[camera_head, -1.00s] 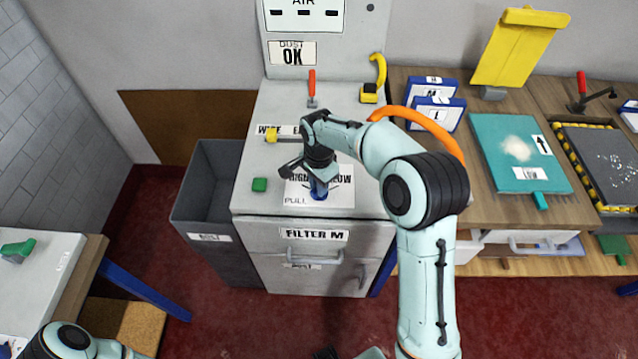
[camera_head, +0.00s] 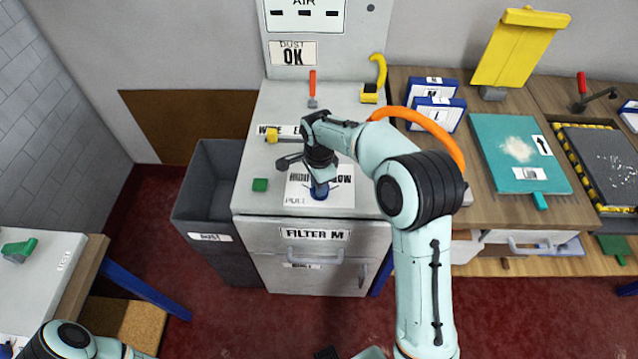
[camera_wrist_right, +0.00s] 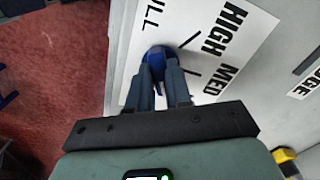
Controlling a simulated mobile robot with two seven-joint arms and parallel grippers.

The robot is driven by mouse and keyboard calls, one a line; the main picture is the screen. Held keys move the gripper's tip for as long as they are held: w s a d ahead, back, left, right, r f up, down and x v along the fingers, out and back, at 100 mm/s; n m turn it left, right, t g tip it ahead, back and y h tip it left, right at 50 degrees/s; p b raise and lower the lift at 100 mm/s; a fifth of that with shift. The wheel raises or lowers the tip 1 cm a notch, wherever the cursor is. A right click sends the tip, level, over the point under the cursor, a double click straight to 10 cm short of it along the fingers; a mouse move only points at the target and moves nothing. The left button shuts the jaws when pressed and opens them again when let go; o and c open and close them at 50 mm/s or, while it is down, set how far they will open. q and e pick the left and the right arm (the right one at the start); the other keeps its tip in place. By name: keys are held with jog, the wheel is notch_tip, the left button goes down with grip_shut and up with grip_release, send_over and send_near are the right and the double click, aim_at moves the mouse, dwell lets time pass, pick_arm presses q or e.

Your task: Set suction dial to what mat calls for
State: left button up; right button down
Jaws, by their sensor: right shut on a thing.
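The blue suction dial (camera_head: 319,193) sits on a white label plate (camera_head: 340,199) on top of the grey cabinet. My right gripper (camera_head: 318,185) reaches down from above and is shut on the dial. In the right wrist view the dial (camera_wrist_right: 157,54) is between the fingertips of the gripper (camera_wrist_right: 163,72), with HIGH and MED printed beside it and black tick marks around it. The pointer's exact setting is hidden by the fingers. The teal mat (camera_head: 500,135) lies on the wooden bench at right, with a pale dusty patch and a small label too small to read.
A FILTER M drawer (camera_head: 315,235) is in the cabinet front. A dark bin (camera_head: 205,190) stands at left. An orange hose (camera_head: 425,118) arches behind my right arm.

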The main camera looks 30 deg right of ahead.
jog(key=c, duration=1)
grip_release()
jog(key=shift+c, duration=0.2)
pick_arm(q)
jog(key=shift+w+r+p, duration=0.7)
jog(key=shift+r+p, duration=0.15)
jog(key=shift+r, duration=0.2)
pick_arm(e)
notch_tip(320, 180, up, 13)
jog(key=shift+r, duration=0.2)
pick_arm(q)
jog(key=shift+s, duration=0.15)
pick_arm(e)
jog(key=shift+f, duration=0.1)
